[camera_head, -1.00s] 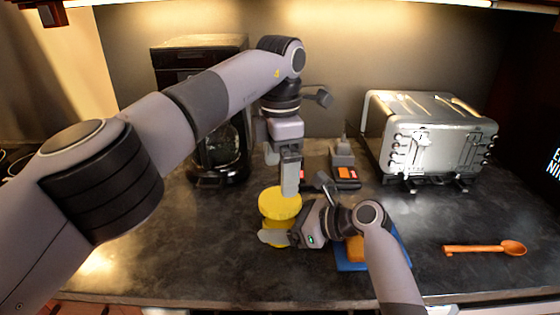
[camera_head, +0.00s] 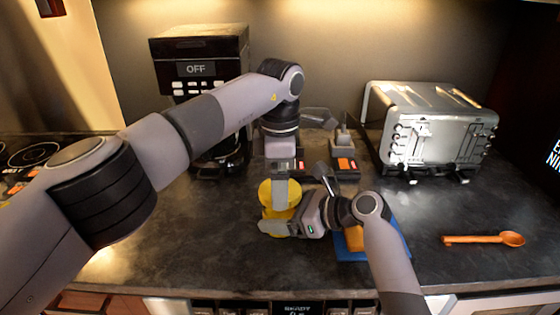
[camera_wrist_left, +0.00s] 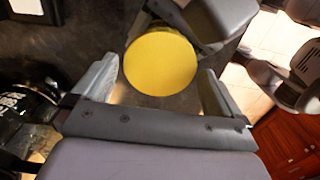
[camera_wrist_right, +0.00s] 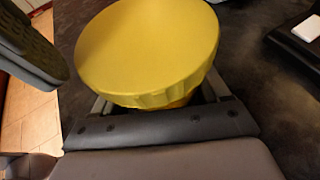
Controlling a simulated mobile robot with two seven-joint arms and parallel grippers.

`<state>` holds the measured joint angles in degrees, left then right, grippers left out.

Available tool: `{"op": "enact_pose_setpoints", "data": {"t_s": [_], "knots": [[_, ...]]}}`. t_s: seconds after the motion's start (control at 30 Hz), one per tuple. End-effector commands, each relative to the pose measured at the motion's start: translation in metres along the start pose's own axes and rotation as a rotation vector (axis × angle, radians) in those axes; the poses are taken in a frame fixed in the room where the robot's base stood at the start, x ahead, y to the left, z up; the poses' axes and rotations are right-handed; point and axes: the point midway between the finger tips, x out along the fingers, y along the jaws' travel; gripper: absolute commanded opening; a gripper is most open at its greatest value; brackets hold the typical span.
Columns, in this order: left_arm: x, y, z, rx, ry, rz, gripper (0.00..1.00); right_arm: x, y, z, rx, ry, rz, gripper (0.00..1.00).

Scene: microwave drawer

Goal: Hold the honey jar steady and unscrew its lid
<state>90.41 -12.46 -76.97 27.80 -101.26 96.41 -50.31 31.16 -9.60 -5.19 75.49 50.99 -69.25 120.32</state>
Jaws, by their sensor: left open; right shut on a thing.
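The honey jar with its yellow lid (camera_head: 281,193) stands on the dark counter in front of me. The lid is a plain yellow disc in the left wrist view (camera_wrist_left: 160,64) and fills the top of the right wrist view (camera_wrist_right: 148,48). My right gripper (camera_head: 277,229) is shut on the jar below the lid. My left gripper (camera_head: 281,195) points down from above at the lid. In the left wrist view its two fingers (camera_wrist_left: 160,88) are apart, one on each side of the lid's near edge, with a gap to it.
A coffee maker (camera_head: 199,75) stands at the back left and a silver toaster (camera_head: 432,130) at the back right. A blue board (camera_head: 350,252) with an orange thing on it lies right of the jar. An orange spoon (camera_head: 483,239) lies at right on otherwise clear counter.

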Motion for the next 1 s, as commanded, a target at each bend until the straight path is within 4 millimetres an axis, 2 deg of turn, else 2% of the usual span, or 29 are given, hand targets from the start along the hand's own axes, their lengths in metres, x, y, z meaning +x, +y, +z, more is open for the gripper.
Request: {"op": "enact_pose_setpoints", "data": {"t_s": [0.13,0.43,0.5,0.6,0.77,1.0], "knots": [[0.0104,-0.0002,0.0002,0.0,0.0,0.0,1.0,0.0,0.0,0.0,0.0,0.0,0.0,0.0],[0.0122,0.0,0.0002,0.0,0.0,0.001,1.0,0.0001,0.0,-0.0001,0.0,0.0,0.0,0.0],[0.0121,0.0,0.0002,0.0,0.0,0.001,0.77,0.0001,-0.0001,-0.0001,0.0,0.0,0.0,0.0],[0.0121,-0.0001,0.0002,0.0,0.0,0.001,0.5,0.0,-0.0001,-0.0001,0.0,0.0,0.0,0.0],[0.0119,-0.0002,0.0002,-0.014,0.0,0.001,0.49,0.0,-0.0001,-0.0001,0.0,0.0,0.0,0.0],[0.0118,-0.0003,0.0002,-0.231,0.0,0.0,0.49,0.0,-0.0001,-0.0002,0.001,0.0,-0.001,0.0]]}}
